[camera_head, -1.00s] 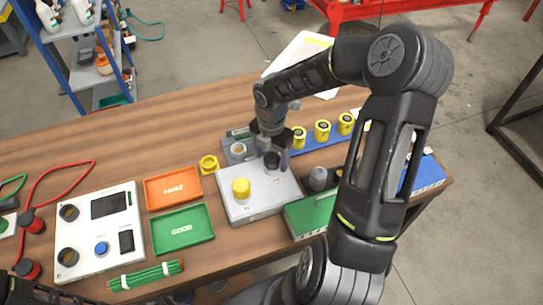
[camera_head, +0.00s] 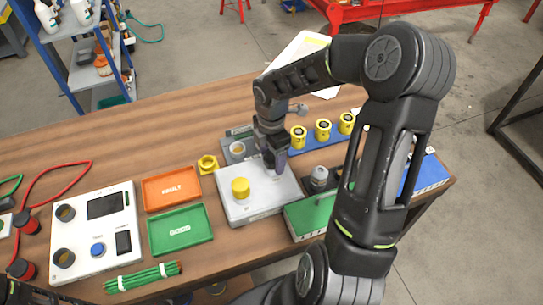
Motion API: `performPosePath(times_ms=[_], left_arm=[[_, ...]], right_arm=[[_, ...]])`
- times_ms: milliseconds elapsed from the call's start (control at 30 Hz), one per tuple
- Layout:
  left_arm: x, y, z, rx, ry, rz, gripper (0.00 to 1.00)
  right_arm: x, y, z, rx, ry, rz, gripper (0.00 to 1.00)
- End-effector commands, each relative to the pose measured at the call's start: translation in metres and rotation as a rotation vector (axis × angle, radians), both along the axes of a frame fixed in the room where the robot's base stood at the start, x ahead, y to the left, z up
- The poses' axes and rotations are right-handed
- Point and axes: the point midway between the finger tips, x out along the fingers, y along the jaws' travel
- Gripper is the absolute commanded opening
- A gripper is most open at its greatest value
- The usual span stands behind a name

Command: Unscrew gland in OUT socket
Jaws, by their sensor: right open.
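The grey pump box (camera_head: 262,205) sits on the wooden bench and carries a yellow cap (camera_head: 240,188) at its left. My right gripper (camera_head: 277,170) is open, pointing down over the far right part of the box, where a socket is. The gland there is hidden behind the fingers, and I cannot tell whether they touch it. The OUT label is not readable. My left gripper is not in view; only a dark part of my left arm shows at the bottom left.
A yellow ring (camera_head: 208,164) lies left of the box. The orange FAULT tray (camera_head: 171,202) and green GOOD tray (camera_head: 155,240) are to the left. Several yellow cylinders (camera_head: 322,129) stand behind right. A green case (camera_head: 310,215) and grey fitting (camera_head: 319,177) are close on the right.

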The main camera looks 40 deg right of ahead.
Motion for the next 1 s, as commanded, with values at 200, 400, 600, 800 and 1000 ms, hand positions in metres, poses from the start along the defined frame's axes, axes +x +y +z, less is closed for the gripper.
performPosePath(times_ms=[200,400,600,800,1000], left_arm=[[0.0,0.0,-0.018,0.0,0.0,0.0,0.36],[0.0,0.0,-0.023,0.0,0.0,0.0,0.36],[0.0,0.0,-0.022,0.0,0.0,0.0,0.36],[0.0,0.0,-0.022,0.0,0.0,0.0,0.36],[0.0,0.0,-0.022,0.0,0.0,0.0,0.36]], right_arm=[[0.001,0.0,-0.004,-0.001,-0.003,-0.229,0.68],[0.0,0.0,-0.001,0.0,0.0,-0.391,0.68],[0.0,0.0,0.0,0.0,0.0,-0.39,0.65],[0.0,0.0,0.0,0.0,0.0,-0.388,0.49],[0.0,0.0,0.0,0.0,0.0,-0.387,0.33]])
